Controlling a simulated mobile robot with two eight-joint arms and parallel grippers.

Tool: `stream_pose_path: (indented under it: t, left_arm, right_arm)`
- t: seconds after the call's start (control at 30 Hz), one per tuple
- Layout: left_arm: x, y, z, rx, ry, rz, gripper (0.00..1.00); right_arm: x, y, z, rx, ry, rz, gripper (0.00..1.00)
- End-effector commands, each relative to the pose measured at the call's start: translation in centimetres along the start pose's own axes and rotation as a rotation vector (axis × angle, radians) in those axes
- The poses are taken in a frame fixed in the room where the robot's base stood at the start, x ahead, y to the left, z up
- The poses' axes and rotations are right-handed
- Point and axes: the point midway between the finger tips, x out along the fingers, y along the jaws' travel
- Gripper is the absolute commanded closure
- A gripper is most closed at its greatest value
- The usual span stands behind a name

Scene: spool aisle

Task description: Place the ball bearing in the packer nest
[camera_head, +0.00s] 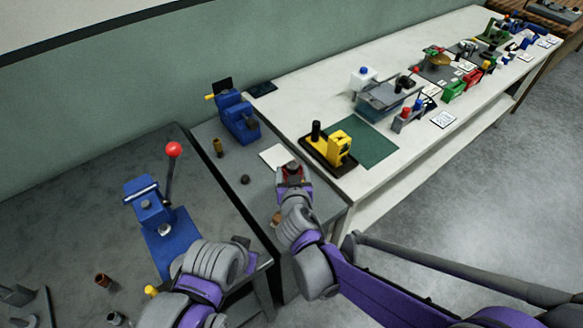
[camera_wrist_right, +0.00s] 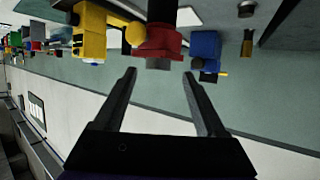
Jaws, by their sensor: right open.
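A red fixture (camera_head: 292,169) with a dark top stands on the grey side table, just beyond my right gripper (camera_head: 291,184). It looks like the packer, but its nest cannot be made out. In the right wrist view the red fixture (camera_wrist_right: 158,42) sits ahead of the fingertips, with a grey round part at its near end. My right gripper (camera_wrist_right: 159,76) is open, with nothing between its fingers. A small dark round piece (camera_head: 245,179), possibly the ball bearing, lies left of the red fixture. My left gripper (camera_head: 243,252) is low over the dark table; its fingers are unclear.
A blue vise (camera_head: 237,117) and a brass-coloured cylinder (camera_head: 217,147) stand behind. A blue press (camera_head: 150,205) with a red-knobbed lever is on the left table. A yellow fixture (camera_head: 340,147) stands on the white bench at right. A white sheet (camera_head: 275,156) lies behind the red fixture.

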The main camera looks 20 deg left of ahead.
Motion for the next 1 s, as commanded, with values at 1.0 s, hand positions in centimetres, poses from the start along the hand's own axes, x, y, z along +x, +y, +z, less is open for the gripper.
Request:
stream_pose_path:
  t: [1.0]
  left_arm:
    - [-0.5,0.0,-0.5,0.0,0.004,0.0,0.5]
  right_arm:
    - [-10.0,4.8,0.8,0.009,-0.067,0.083,0.27]
